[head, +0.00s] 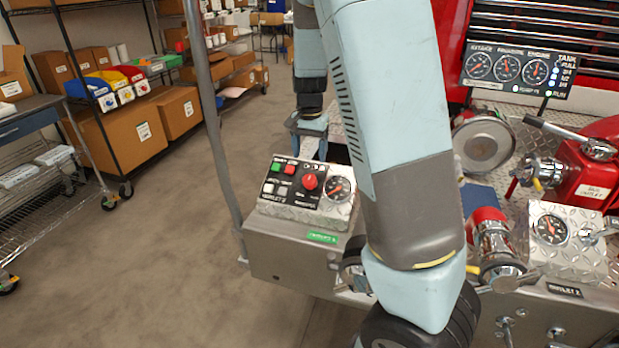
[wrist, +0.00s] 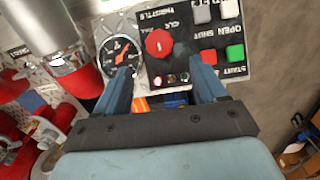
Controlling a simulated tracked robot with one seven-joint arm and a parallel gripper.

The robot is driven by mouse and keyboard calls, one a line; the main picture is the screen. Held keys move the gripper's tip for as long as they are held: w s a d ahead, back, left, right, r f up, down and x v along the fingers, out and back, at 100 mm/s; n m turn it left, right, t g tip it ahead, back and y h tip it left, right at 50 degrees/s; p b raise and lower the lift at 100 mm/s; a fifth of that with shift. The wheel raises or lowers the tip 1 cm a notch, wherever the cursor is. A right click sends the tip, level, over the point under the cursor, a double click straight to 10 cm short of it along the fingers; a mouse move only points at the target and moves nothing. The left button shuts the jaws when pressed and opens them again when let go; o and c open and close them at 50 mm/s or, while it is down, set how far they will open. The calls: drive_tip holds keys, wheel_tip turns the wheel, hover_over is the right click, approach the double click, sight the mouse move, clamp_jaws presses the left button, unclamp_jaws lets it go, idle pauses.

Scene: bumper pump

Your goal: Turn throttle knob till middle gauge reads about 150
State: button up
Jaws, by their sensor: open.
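The throttle knob (head: 310,182) is a red round knob on the black face of the control box (head: 270,214). In the wrist view the red knob (wrist: 158,43) shows upside down, beyond and between my two blue fingers. My gripper (wrist: 160,72) is open and empty, with the fingers apart from the knob.
A small dial (head: 339,189) sits right of the knob, with green (head: 277,168) and red (head: 291,170) buttons left of it. A grey post (head: 205,110) stands left of the box. Chrome and red valves (head: 490,240) fill the right side. Open floor lies left.

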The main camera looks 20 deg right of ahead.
sight(310, 177)
wheel_tip(310, 177, down, 9)
drive_tip(key=shift+f, duration=0.1)
idle(0.3)
drive_tip(key=shift+c, duration=0.3)
drive_tip(key=c, duration=1)
drive_tip(key=shift+m, duration=0.5)
drive_tip(key=o, duration=1.1)
drive_tip(key=shift+c, duration=0.2)
